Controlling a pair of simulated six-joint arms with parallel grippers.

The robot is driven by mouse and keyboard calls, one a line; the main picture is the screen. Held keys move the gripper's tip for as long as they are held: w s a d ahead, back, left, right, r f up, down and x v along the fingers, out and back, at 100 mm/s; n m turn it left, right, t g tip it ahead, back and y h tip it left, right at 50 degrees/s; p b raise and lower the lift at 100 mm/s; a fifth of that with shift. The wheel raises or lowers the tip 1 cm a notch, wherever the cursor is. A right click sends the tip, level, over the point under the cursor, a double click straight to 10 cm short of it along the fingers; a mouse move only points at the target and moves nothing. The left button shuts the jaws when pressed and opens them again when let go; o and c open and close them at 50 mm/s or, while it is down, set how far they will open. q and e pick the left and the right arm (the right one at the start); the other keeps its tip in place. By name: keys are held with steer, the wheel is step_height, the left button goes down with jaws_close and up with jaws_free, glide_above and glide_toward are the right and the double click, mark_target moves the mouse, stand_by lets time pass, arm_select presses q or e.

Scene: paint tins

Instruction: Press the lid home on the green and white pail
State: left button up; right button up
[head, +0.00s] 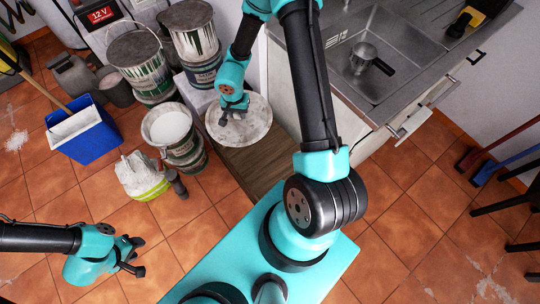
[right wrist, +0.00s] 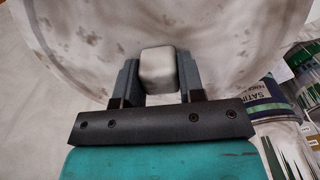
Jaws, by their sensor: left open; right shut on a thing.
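The lid (head: 256,131) is a wide round disc, white with grey blotches. My right gripper (head: 233,107) is above it in the head view. The right wrist view shows the right gripper (right wrist: 158,80) shut on the lid's pale grey knob (right wrist: 158,70), with the lid (right wrist: 225,45) filling the background. The lid is apart from this pail. My left gripper (head: 132,257) is open and empty over the floor tiles.
Several drip-stained tins, including a lidded one (head: 140,60), stand behind the pail. A blue bucket (head: 90,145) and a lime tub with white cloth (head: 143,178) are to the left. A sink counter (head: 400,50) is at the right. Bare tiles lie at the front left.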

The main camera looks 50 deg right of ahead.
mark_target(268, 127)
steer(key=s+d+r+m, duration=0.1)
steer(key=s+m, duration=0.1)
steer(key=s, duration=0.2)
steer(key=s+d+r+m, duration=0.1)
steer(key=s+m, duration=0.2)
steer(key=s, duration=0.1)
steer(key=s+d+r+m, duration=0.1)
steer(key=s+d+m, duration=0.1)
steer(key=s, duration=0.1)
steer(key=shift+s+d, duration=0.1)
steer(key=shift+s, duration=0.3)
steer(key=shift+s+d+r+m, duration=0.1)
steer(key=shift+s+r+m, duration=0.1)
steer(key=shift+s+m, duration=0.3)
step_height(268, 127, down, 23)
steer(key=shift+f, duration=0.2)
steer(key=shift+f, duration=2.1)
steer(key=shift+f, duration=0.15)
steer(key=o, duration=0.8)
